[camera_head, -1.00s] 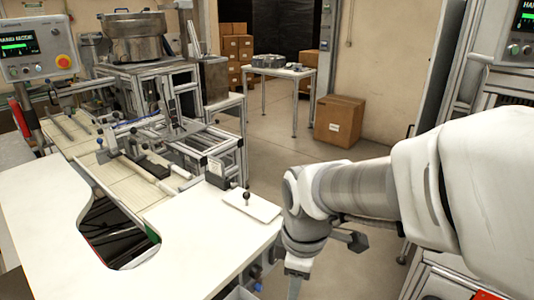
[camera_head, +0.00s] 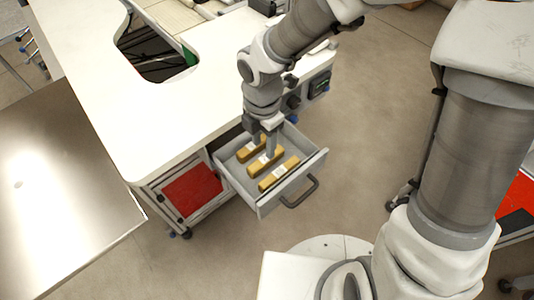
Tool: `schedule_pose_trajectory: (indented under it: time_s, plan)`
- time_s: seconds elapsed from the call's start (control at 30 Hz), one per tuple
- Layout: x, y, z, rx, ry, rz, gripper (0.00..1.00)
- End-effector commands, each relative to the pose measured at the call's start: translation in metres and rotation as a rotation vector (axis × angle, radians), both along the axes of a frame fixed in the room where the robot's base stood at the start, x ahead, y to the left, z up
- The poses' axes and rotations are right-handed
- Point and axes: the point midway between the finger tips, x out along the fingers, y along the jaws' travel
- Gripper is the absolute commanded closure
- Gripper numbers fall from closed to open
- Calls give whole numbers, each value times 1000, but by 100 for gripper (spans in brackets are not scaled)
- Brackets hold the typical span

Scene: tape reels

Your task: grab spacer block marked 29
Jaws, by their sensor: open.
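Each appears to carry a white label, but the numbers are too small to read, so I cannot tell which is marked 29. My gripper (camera_head: 267,145) is open and points down over the drawer. One finger reaches down close to the middle block and partly covers the back and middle blocks. I cannot tell whether it touches one.
The drawer, with its dark handle (camera_head: 300,192), sticks out from under the white worktop (camera_head: 140,125). A red panel (camera_head: 192,190) is to its left. A metal table (camera_head: 60,180) stands at the far left. The floor to the right of the drawer is clear.

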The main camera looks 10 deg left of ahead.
Motion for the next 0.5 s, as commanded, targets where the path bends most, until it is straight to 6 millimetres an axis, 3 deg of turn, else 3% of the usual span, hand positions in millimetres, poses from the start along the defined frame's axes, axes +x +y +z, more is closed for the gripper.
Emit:
schedule_pose_trajectory:
  time_s: [0.1,0.37,0.5]
  plan:
    - [0,0,-19,0,1,1,52]
    - [1,-1,-32,-1,1,-1,52]
    - [5,-4,-52,-1,2,-1,52]
